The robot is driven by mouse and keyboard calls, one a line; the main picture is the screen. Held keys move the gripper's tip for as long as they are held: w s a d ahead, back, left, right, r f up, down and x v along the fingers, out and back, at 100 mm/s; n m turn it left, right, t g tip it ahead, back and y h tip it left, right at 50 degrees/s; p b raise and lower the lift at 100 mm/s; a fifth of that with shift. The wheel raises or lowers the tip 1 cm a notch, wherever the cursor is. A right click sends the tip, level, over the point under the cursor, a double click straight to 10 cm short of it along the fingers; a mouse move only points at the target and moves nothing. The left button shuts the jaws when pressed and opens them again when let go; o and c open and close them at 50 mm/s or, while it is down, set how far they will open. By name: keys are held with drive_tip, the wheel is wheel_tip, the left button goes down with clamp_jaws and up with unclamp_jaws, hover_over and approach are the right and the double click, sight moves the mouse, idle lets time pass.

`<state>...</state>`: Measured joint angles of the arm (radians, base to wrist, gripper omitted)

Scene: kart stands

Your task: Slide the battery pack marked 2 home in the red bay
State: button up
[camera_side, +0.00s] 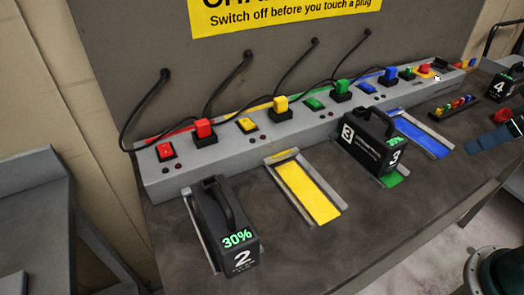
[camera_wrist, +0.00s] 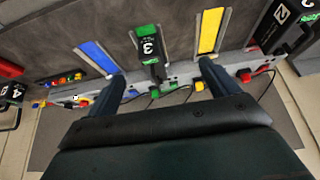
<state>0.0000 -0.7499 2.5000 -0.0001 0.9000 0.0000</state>
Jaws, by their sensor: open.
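The battery pack marked 2 (camera_side: 240,247) is a black box with a top handle and a green 30% display. It stands upright in the leftmost bay, covering most of its floor; a grey side rail (camera_side: 199,228) shows at its left. In the wrist view the pack (camera_wrist: 281,17) is at the top right, and a bit of the red bay (camera_wrist: 252,45) shows beside it, near the charging strip. I cannot tell how deep the pack sits. My gripper (camera_wrist: 162,70) is open and empty, well away from the pack; blue finger parts show at the side view's right edge.
The charging strip (camera_side: 160,187) with coloured switches, plugs and cables runs along the back. The yellow bay (camera_side: 307,191) and blue bay (camera_side: 422,136) are empty. Pack 3 (camera_side: 368,142) stands in the green bay. Pack 4 (camera_side: 504,84) is at far right.

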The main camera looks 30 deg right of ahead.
drive_tip(key=shift+c, duration=0.2)
